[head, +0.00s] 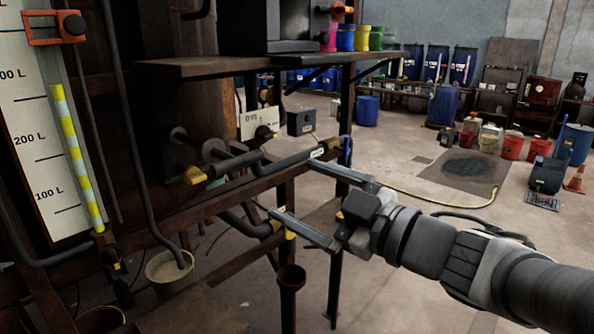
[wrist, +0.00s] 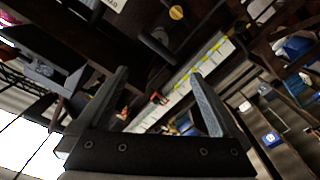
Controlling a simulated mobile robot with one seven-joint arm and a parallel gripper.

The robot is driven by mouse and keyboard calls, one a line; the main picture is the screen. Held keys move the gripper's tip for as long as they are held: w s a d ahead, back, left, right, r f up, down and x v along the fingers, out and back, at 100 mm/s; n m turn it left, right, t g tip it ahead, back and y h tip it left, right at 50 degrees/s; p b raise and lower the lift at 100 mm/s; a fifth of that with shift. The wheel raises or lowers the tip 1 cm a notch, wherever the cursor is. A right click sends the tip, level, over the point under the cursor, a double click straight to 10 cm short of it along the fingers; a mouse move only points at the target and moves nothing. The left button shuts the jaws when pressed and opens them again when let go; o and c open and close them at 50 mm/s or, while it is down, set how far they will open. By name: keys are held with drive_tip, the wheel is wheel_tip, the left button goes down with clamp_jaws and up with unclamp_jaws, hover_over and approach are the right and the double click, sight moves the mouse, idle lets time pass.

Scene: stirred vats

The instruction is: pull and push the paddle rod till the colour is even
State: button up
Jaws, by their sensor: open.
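My gripper (head: 292,188) is open, its two long grey fingers well apart and pointing left toward the vat's front. In the wrist view its fingers (wrist: 160,78) stand apart with nothing gripped between them. Dark rods and pipes stick out of the brown vat. One dark bar (head: 287,163) with a white tag lies just beyond the upper fingertip; I cannot tell for sure which one is the paddle rod. A dark cylinder (wrist: 157,46) shows beyond the fingers in the wrist view. The vat's contents and their colour are hidden.
A litre gauge board (head: 30,140) with a yellow-striped strip stands at left. A dark shelf (head: 210,65) juts out above the pipes. A bucket (head: 168,270) sits below. Blue drums and a yellow hose (head: 440,201) are farther right, with open floor.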

sight(241, 164)
drive_tip(key=x, duration=1.7)
drive_tip(key=shift+a, duration=0.2)
drive_tip(key=shift+c, duration=0.2)
drive_tip(key=shift+w, duration=0.1)
clamp_jaws()
